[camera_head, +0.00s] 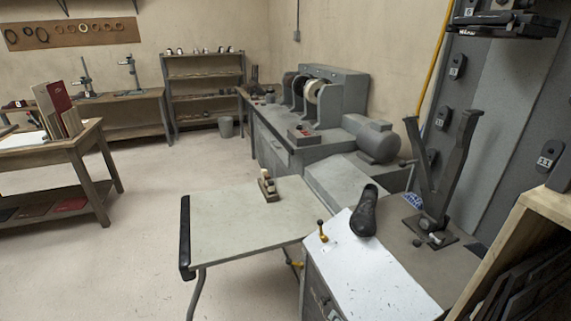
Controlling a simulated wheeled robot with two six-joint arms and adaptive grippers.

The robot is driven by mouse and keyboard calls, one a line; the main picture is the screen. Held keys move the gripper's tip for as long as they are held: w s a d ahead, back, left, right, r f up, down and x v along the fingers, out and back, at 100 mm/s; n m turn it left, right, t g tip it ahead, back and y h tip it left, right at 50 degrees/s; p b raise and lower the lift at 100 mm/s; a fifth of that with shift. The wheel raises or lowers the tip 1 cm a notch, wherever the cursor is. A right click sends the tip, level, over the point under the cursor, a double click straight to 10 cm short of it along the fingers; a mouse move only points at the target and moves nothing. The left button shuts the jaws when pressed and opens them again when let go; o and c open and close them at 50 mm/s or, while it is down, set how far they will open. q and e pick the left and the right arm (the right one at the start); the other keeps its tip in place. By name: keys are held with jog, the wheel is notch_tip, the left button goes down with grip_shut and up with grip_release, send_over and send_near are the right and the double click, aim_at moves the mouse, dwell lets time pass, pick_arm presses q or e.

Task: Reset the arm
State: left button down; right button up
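Neither of my grippers is in view. On the right, a dark grey forked metal stand (433,185) rises from a square base plate, with two arms spreading upward and a small lever at its foot. It is upright, and I cannot tell which part the task calls the arm. A black shoe (364,212) stands beside it on a white worktop (375,275). A small lever with a dark knob and a yellow base (323,232) stands at that worktop's left edge. A black machine part (505,24) juts in at the top right.
A pale table (235,235) with a small wooden block piece (268,188) stands in front. Behind it is a grey finishing machine (330,95) with a motor (376,140). A wooden shelf (530,245) is at lower right. Floor at the left is clear up to a wooden bench (60,155).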

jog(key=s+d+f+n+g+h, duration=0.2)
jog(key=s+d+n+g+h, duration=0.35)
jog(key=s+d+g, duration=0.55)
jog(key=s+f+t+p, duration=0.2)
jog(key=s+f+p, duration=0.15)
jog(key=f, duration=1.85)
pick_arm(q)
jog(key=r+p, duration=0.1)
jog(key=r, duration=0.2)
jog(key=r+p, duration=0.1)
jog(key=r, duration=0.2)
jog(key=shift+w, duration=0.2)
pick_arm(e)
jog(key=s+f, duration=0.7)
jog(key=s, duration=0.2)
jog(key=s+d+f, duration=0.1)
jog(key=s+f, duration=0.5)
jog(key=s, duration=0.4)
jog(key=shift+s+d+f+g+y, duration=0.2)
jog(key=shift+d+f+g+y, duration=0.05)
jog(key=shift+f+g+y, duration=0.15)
